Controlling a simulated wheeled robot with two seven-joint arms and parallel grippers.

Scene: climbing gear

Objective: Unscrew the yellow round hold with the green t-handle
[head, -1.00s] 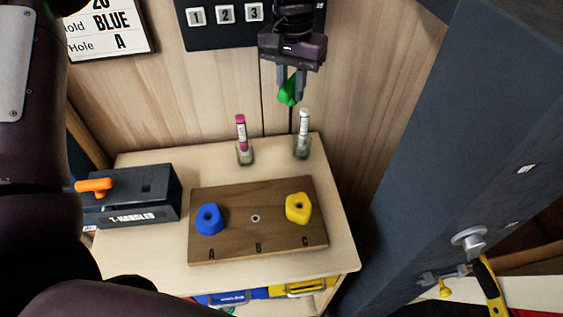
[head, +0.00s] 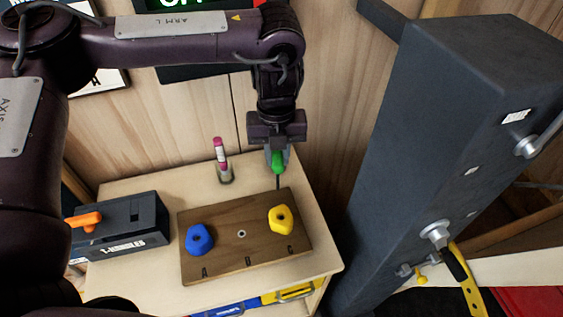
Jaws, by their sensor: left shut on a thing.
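The yellow round hold (head: 280,219) sits on the wooden board (head: 230,262) at the position marked C. My left gripper (head: 277,160) is above and behind the hold, shut on the green t-handle (head: 278,163). The handle's thin dark shaft points down, its lower end just behind the yellow hold and, as far as I can tell, apart from it. A blue hold (head: 199,239) sits at A, and a bare hole (head: 241,234) shows at B. My right gripper is not in view.
A black t-handles box (head: 135,222) with an orange handle (head: 84,221) stands at left on the table. A pink-capped marker (head: 219,152) stands in a small holder at the back. A dark grey pillar (head: 440,150) rises on the right. Blue and yellow bins (head: 290,293) sit below the tabletop.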

